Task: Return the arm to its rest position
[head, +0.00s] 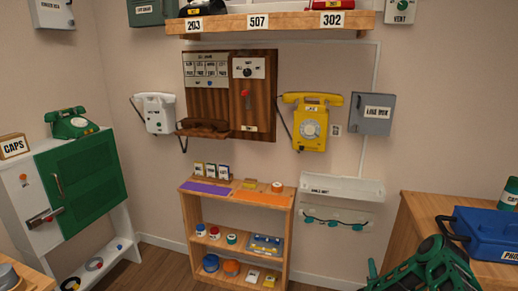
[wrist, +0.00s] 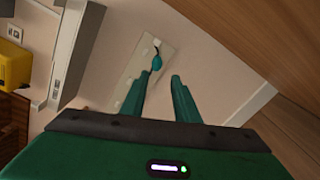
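My gripper (wrist: 158,80) shows in the wrist view with its two teal fingers apart and nothing between them. It faces the wall at a tilt. A pale rail (wrist: 133,72) with a teal hook (wrist: 157,60) lies beyond the fingertips; I see no contact. In the head view, my green arm (head: 430,268) is at the lower right, in front of the wooden cabinet. I cannot make out the fingers there.
The wooden cabinet (head: 420,214) bears a blue toolbox (head: 485,232) close to my arm. A white wall tray (head: 340,188) sits above the hook rail (head: 345,211). The yellow phone (head: 310,125) hangs higher up. A low shelf (head: 240,216) stands further left.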

